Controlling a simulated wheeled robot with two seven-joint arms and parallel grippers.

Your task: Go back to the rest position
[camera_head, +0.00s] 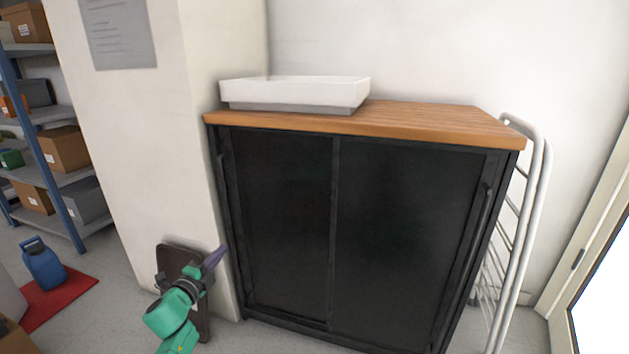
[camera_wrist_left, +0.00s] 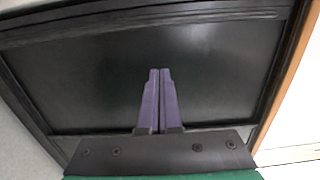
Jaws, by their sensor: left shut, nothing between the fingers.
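My left gripper (camera_head: 217,256) is at the lower left of the head view, in front of the lower left edge of the black cabinet (camera_head: 283,215). Its purple fingers also show in the left wrist view (camera_wrist_left: 160,100), pressed together with nothing between them. The dark cabinet panel (camera_wrist_left: 100,75) fills most of that view behind the fingers. I cannot tell whether the fingertips touch the cabinet. My right gripper is not in view.
The cabinet has a wooden top (camera_head: 430,122) bearing a white tray-like basin (camera_head: 295,92). A white wire rack (camera_head: 525,200) stands at its right. A pale pillar (camera_head: 130,130) is at its left. Shelves with boxes (camera_head: 65,148) and a blue jug (camera_head: 42,264) are far left.

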